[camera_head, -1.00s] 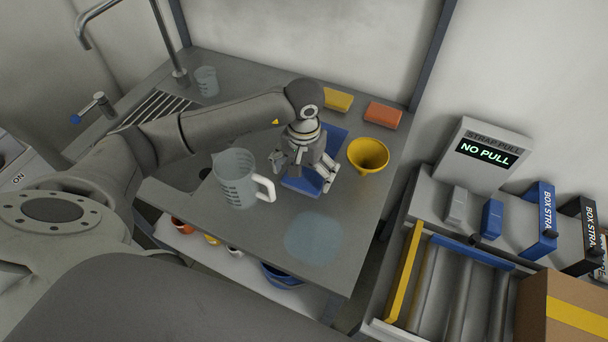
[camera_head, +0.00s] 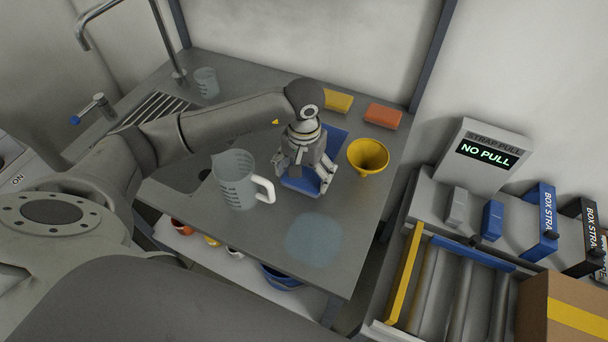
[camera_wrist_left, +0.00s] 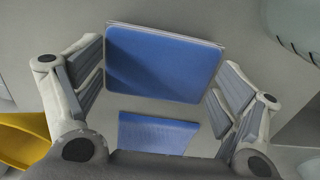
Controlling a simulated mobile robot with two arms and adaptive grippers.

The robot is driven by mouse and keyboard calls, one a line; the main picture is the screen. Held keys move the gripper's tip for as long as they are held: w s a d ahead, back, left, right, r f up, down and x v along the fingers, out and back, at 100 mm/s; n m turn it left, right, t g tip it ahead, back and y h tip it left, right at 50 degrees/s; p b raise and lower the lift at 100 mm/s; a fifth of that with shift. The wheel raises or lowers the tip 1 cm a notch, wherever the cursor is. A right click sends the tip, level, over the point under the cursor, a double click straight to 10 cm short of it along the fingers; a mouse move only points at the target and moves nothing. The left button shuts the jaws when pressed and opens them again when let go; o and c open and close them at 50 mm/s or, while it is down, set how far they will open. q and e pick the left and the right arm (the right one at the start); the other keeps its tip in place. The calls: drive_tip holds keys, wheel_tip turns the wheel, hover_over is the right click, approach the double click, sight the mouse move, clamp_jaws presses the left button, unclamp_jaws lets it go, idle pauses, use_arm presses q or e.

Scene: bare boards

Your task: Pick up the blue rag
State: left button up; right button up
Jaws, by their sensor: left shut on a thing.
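The blue rag (camera_head: 299,186) lies flat, like a folded pad, on the grey counter under my left gripper (camera_head: 304,176). Part of it is hidden by the gripper, and blue also shows behind the wrist. In the left wrist view the rag (camera_wrist_left: 163,64) is a blue rectangle with a pale edge between the two fingers of my left gripper (camera_wrist_left: 157,82). A second blue piece shows nearer the palm, past a grey gap. The left gripper is shut on the rag, with its fingers at either side. The rag seems at counter level. My right gripper is out of view.
A clear measuring jug (camera_head: 235,180) stands close left of the gripper, and a yellow funnel (camera_head: 368,156) close right. Yellow (camera_head: 338,101) and orange (camera_head: 382,116) sponges lie behind. A bluish wet-looking patch (camera_head: 316,240) marks the front counter. A tap and small beaker (camera_head: 206,82) are back left.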

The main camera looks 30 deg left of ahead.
use_arm(q)
drive_tip(key=shift+w+r+b, duration=0.1)
drive_tip(key=shift+r+b, duration=0.2)
drive_tip(key=shift+r, duration=0.1)
drive_tip(key=s+d+r+b, duration=0.4)
drive_tip(key=s+d+r, duration=0.4)
drive_tip(key=s+r, duration=0.3)
drive_tip(key=shift+s+d+r, duration=0.15)
drive_tip(key=shift+d+r, duration=0.15)
